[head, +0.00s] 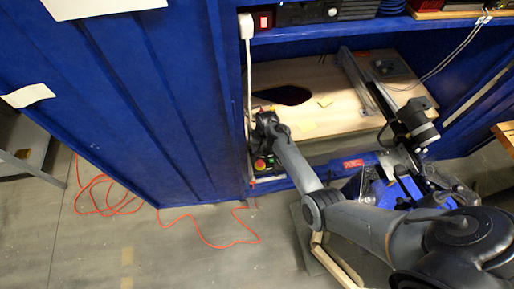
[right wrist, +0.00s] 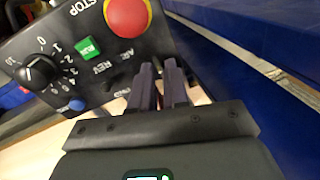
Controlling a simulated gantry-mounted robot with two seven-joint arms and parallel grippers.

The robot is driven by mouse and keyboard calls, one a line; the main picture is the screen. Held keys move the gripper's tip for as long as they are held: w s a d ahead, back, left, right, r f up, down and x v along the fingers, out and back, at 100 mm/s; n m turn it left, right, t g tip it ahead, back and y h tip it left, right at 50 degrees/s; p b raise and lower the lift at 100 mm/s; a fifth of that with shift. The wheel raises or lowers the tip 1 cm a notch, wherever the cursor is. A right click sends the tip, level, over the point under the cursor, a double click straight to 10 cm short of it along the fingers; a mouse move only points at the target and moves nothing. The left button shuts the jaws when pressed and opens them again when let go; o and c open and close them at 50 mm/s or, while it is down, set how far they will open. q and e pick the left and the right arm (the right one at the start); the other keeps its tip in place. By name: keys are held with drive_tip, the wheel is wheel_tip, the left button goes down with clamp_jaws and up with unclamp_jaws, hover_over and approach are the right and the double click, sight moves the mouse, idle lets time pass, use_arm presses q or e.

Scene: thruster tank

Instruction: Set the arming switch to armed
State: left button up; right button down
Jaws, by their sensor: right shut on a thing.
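The dark control panel (right wrist: 88,55) fills the upper left of the right wrist view. It has a red STOP button (right wrist: 128,16), a green button (right wrist: 88,48), a black numbered dial (right wrist: 38,71) and a small blue button (right wrist: 77,104). My right gripper (right wrist: 159,74) has its two fingers close together at the panel's right part, by the printed REV label. They are shut on the arming switch, which the fingers mostly hide; its setting cannot be read. In the head view my right gripper (head: 264,134) is at the small panel (head: 265,168) by the blue post.
A wooden board (head: 320,110) with a dark opening (head: 283,95) lies behind the panel. A blue wall (head: 150,110) stands at the left. A metal rail (head: 358,80) crosses the board. An orange cable (head: 200,225) lies on the open concrete floor.

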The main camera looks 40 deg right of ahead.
drive_tip(key=shift+s+a+r+t+p, duration=0.1)
drive_tip(key=shift+s+r+t+p, duration=0.15)
drive_tip(key=shift+p, duration=0.5)
drive_tip(key=t+p, duration=0.1)
drive_tip(key=h+p, duration=0.1)
drive_tip(key=shift+s+a+t+p, duration=0.2)
drive_tip(key=shift+s+t+p, duration=0.05)
drive_tip(key=shift+t+p, duration=0.15)
drive_tip(key=shift+s+a+f+t+h+p, duration=0.15)
drive_tip(key=shift+s+t+h+p, duration=0.1)
drive_tip(key=shift+t+h+p, duration=0.25)
drive_tip(key=shift+s+a+f+n+t+h+p, duration=0.1)
drive_tip(key=shift+s+n+t+h+p, duration=0.1)
drive_tip(key=shift+t, duration=0.35)
drive_tip(key=shift+s+a+f+n+t+h+p, duration=0.1)
drive_tip(key=shift+t+p, duration=0.05)
drive_tip(key=shift+t, duration=0.35)
drive_tip(key=shift+s+f+t+h, duration=0.1)
drive_tip(key=shift+s+t+h, duration=0.1)
drive_tip(key=shift+t+h, duration=0.45)
drive_tip(key=shift+a+t, duration=0.1)
drive_tip(key=shift+t, duration=0.15)
